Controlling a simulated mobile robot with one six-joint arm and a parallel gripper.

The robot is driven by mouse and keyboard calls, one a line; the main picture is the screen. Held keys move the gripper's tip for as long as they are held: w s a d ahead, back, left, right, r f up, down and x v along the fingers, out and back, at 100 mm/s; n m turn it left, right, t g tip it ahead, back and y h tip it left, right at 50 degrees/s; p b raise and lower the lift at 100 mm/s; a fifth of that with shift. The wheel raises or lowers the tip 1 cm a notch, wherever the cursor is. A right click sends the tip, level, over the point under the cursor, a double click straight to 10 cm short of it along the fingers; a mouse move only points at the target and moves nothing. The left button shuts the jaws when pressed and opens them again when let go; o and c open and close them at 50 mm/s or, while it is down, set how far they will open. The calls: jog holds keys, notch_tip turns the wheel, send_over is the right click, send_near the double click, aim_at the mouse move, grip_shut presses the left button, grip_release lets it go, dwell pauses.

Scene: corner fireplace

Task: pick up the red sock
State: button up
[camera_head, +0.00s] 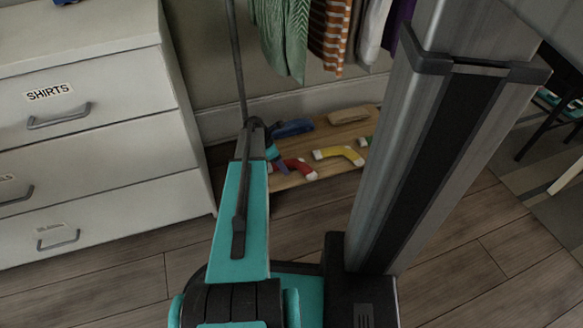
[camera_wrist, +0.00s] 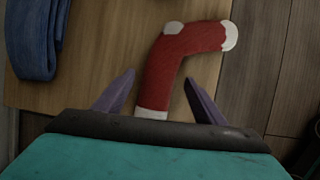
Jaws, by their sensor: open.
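The red sock (camera_wrist: 178,60) with white heel, toe and cuff lies bent on a wooden board (camera_wrist: 100,80) in the wrist view. It also shows in the head view (camera_head: 295,168), partly hidden behind my arm. My gripper (camera_wrist: 160,92) is open, with its two purple fingers on either side of the sock's cuff end. The sock lies between the fingers without visible contact. The fingers' height above the board is hard to tell. In the head view the fingertips are hidden.
Rolled blue jeans (camera_wrist: 38,38) lie left of the sock. A yellow sock (camera_head: 340,154) and a tan folded item (camera_head: 348,117) share the board. A white drawer unit (camera_head: 95,130) stands left; clothes (camera_head: 330,35) hang above. Wooden floor (camera_head: 450,235) is clear in front.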

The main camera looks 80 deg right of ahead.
jog(key=shift+f, duration=0.1)
dwell(0.6)
jog(key=c, duration=1.1)
